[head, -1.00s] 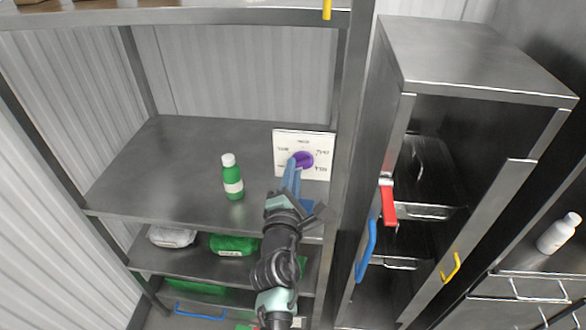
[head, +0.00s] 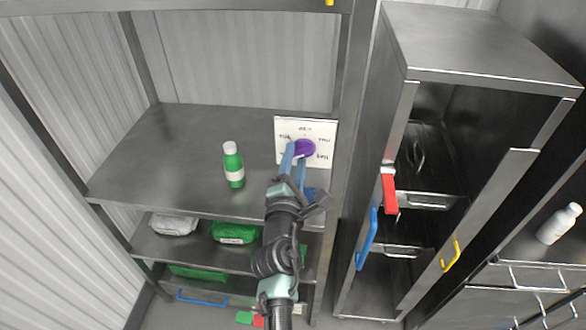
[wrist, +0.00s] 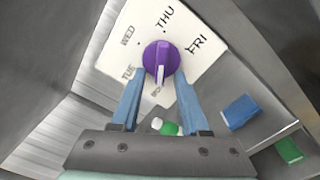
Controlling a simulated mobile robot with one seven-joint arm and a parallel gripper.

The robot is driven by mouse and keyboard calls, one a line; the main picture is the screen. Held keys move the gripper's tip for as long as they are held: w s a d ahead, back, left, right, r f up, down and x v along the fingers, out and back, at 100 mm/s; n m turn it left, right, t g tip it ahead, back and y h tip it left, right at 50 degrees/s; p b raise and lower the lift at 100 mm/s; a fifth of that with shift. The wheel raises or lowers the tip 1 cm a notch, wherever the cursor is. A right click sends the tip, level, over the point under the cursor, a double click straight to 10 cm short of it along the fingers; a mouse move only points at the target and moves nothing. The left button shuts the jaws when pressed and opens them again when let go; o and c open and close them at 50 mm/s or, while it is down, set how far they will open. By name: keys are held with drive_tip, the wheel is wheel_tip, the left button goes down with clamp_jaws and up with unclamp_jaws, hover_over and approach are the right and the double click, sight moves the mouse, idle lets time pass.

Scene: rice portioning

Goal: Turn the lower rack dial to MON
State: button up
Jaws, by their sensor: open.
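In the wrist view the knob (wrist: 161,57) has a pale pointer mark toward the bottom of the picture. WED, THU, FRI and TUE are legible there; the bottom label near the mark is partly hidden and hard to read. My gripper (head: 299,166) is open at the knob. In the wrist view its blue fingers (wrist: 162,80) lie either side of the knob's lower part; contact cannot be told.
A green bottle (head: 233,168) with a white cap stands on the shelf, left of my gripper. The rack post is close right of the plate. A steel cabinet (head: 480,60) with red and blue handles stands further right. The shelf's left part is clear.

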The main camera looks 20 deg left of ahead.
drive_tip(key=p+v, duration=0.4)
drive_tip(key=v, duration=0.8)
drive_tip(key=shift+s+p, duration=0.4)
drive_tip(key=shift+d, duration=0.1)
drive_tip(key=w+d+r+m+t+h+b, duration=0.1)
drive_tip(key=w+d+r+m+t+b, duration=0.15)
drive_tip(key=d+r+m, duration=0.4)
drive_tip(key=w+d+r+m+t+h+b, duration=0.1)
drive_tip(key=r+m+h+b, duration=0.2)
drive_tip(key=r, duration=0.6)
drive_tip(key=w+d+r+m+t+b, duration=0.1)
drive_tip(key=d+r+m+t+b, duration=0.1)
drive_tip(key=d+r+m, duration=0.35)
drive_tip(key=s+d+r+m+t+b, duration=0.1)
drive_tip(key=s+r+m+t+b, duration=0.1)
drive_tip(key=s+r+m, duration=0.4)
drive_tip(key=s+d+r+m+t+h+b, duration=0.1)
drive_tip(key=s+r+m, duration=0.5)
drive_tip(key=r, duration=0.6)
drive_tip(key=shift+s+d+r+t+b, duration=0.25)
drive_tip(key=shift+d+r+t+b, duration=0.15)
drive_tip(key=shift+d+t+b, duration=0.65)
drive_tip(key=shift+a+g, duration=0.25)
drive_tip(key=shift+g, duration=0.05)
